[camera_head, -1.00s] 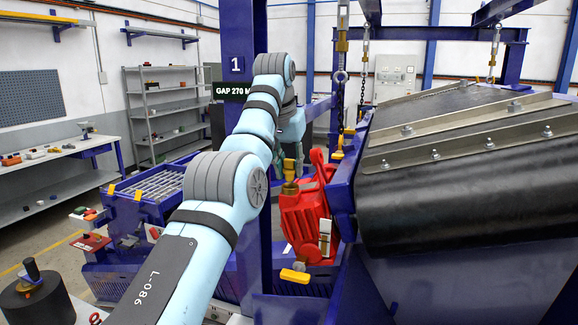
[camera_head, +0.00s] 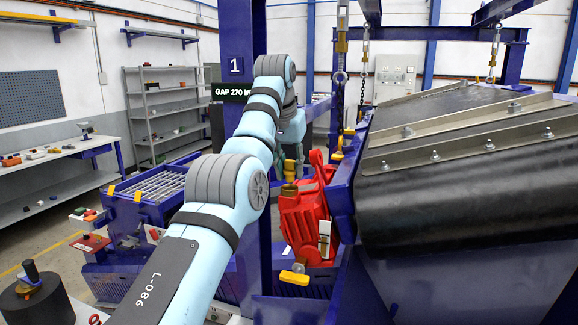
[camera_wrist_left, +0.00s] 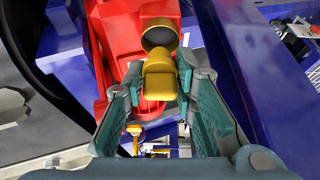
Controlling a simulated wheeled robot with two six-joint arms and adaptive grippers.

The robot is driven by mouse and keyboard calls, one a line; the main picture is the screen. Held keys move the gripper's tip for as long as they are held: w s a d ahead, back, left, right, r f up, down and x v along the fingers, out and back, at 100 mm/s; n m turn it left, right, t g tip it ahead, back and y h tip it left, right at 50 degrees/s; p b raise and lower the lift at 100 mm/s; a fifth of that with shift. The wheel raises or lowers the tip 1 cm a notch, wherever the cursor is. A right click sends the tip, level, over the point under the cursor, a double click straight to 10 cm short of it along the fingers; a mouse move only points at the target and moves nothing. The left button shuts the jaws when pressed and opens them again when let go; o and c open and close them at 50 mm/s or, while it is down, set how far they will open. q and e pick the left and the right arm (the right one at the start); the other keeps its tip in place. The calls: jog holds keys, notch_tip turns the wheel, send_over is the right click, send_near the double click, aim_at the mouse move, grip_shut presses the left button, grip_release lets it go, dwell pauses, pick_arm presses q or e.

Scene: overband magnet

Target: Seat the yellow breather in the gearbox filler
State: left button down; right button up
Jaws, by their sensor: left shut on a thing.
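The yellow breather (camera_wrist_left: 160,85) is between the two teal fingers of my left gripper (camera_wrist_left: 163,77) in the left wrist view. In the head view the breather (camera_head: 289,167) shows small below my left gripper (camera_head: 291,160), just above the brass-coloured filler (camera_head: 289,188) of the red gearbox (camera_head: 303,222). In the left wrist view the filler (camera_wrist_left: 159,36) has a dark open mouth, and the breather overlaps its near rim. I cannot tell whether they touch. The breather is outside the mouth. My right gripper is out of view.
A blue post (camera_head: 238,60) stands left of the gearbox, behind my left arm. The large black belt drum (camera_head: 470,185) and blue frame close off the right. A chain (camera_head: 361,85) hangs behind the gearbox. A workbench (camera_head: 60,150) stands far left.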

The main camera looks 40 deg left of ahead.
pick_arm(q)
jog(key=shift+f+b, duration=0.85)
jog(key=shift+f, duration=0.05)
dwell(0.3)
jog(key=c, duration=1.2)
grip_release()
jog(key=shift+s, duration=0.1)
jog(key=shift+c, duration=0.2)
jog(key=shift+a, duration=0.1)
jog(key=shift+r, duration=0.1)
